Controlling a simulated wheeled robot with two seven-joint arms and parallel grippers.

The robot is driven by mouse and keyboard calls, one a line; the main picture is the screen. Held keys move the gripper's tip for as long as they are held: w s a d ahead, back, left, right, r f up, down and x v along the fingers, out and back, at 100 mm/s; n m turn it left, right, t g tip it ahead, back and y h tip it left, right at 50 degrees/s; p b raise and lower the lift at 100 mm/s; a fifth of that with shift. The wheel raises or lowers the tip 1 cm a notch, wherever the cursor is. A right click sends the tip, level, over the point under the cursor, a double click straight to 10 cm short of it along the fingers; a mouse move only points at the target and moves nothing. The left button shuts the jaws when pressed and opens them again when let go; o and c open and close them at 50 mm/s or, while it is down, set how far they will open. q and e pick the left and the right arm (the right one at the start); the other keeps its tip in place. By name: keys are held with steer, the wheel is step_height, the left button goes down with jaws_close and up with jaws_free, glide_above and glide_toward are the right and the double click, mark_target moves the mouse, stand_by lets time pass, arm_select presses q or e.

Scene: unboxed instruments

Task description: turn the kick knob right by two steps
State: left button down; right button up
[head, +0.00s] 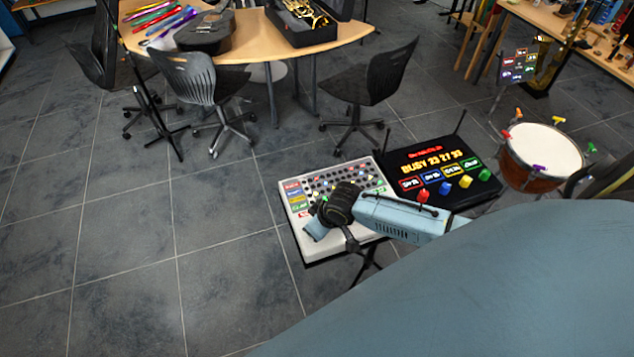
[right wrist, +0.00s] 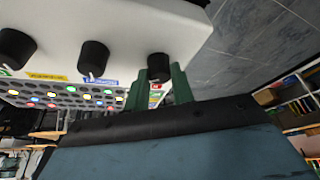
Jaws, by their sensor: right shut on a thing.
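My right gripper (right wrist: 157,88) has its two green fingers closed around a black knob (right wrist: 158,66), at the end of a row on the pale drum machine (right wrist: 120,20). A small red label lies beside this knob; its word is too small to read, so I cannot confirm it is the kick knob. Two more black knobs, one by a blue label (right wrist: 95,58) and one by a yellow label (right wrist: 14,48), are in the row. In the head view the pale drum machine (head: 296,225) is partly hidden by my right arm, which covers the fingers and gripped knob. My left gripper is out of view.
A black display panel (head: 398,160) with coloured knobs adjoins the machine at the right. A kettle drum (head: 542,150) stands further right. Chairs (head: 370,85) and a wooden table (head: 340,34) are behind. The tiled floor at the left is clear.

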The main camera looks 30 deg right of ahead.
steer(key=o, duration=1)
steer(key=v, duration=1.3)
steer(key=shift+r, duration=0.15)
steer(key=shift+s, duration=0.1)
